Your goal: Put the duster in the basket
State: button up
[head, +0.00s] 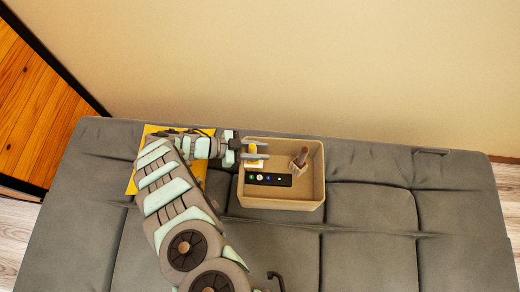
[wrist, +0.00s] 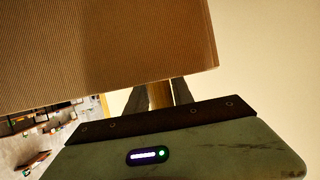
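The basket (head: 284,203) is a tan open box on the grey padded seat. My gripper (head: 256,150) reaches in from the left over the basket's left part. A small yellow upright thing, which I take for the duster (head: 253,149), stands between its fingers, with a pale patch just below it in the picture. In the wrist view a tan stick (wrist: 160,95) fills the gap between my two fingers and seems touched by both. A brown ribbed surface, likely the basket wall (wrist: 100,50), hides the fingertips and the stick's upper part. I cannot tell whether the duster rests on the basket floor.
A black strip with coloured dots (head: 269,180) lies in the basket. A brown upright thing (head: 299,160) stands at its right. A yellow sheet (head: 131,184) lies under my arm on the seat (head: 370,208). The wall (head: 330,70) rises close behind. The seat's right side is clear.

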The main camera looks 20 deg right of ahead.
jog(key=o, duration=0.3)
jog(key=shift+r, duration=0.1)
jog(key=b+v, duration=0.2)
jog(key=v, duration=1)
dwell(1.4)
